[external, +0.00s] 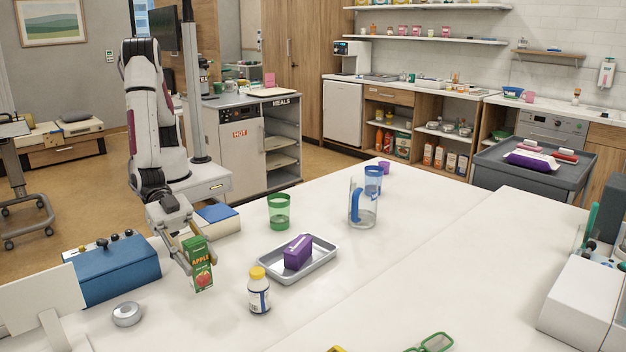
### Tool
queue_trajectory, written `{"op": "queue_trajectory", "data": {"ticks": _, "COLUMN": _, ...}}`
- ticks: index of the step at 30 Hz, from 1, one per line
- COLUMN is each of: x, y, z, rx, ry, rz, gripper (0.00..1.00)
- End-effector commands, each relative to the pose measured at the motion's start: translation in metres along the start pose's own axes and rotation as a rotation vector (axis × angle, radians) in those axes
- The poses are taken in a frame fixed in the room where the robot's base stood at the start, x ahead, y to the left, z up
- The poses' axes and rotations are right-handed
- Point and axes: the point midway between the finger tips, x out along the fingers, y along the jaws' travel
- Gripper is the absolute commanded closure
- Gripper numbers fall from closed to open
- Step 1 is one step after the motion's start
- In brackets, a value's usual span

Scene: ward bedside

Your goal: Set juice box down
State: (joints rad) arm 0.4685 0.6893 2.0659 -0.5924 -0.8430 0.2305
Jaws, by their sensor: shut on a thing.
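The juice box (201,264) is a small green carton marked APPLE with a red apple picture. It is upright at the left of the white table (385,254). My gripper (186,258) is shut on the juice box from its left side, and one finger shows along the carton's edge. The other finger is mostly hidden. I cannot tell whether the bottom of the box touches the table or is slightly above it.
A metal tray (324,267) holding a purple box (298,252) lies to the right. A yellow-capped bottle (259,291), a green cup (279,211) and a glass jug (362,206) stand nearby.

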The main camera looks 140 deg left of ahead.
Motion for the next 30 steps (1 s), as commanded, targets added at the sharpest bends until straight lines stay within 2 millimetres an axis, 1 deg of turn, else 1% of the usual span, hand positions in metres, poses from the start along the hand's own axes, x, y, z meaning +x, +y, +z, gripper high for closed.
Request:
{"op": "queue_trajectory", "data": {"ticks": 12, "x": 0.012, "y": 0.000, "z": 0.030, "rx": 0.000, "ry": 0.000, "rz": 0.000, "gripper": 0.94}}
{"op": "queue_trajectory", "data": {"ticks": 29, "x": 0.015, "y": 0.000, "z": 0.036, "rx": 0.000, "ry": 0.001, "rz": 0.000, "gripper": 0.94}}
{"op": "queue_trajectory", "data": {"ticks": 30, "x": 0.015, "y": 0.000, "z": 0.036, "rx": 0.000, "ry": 0.000, "rz": 0.000, "gripper": 0.60}}
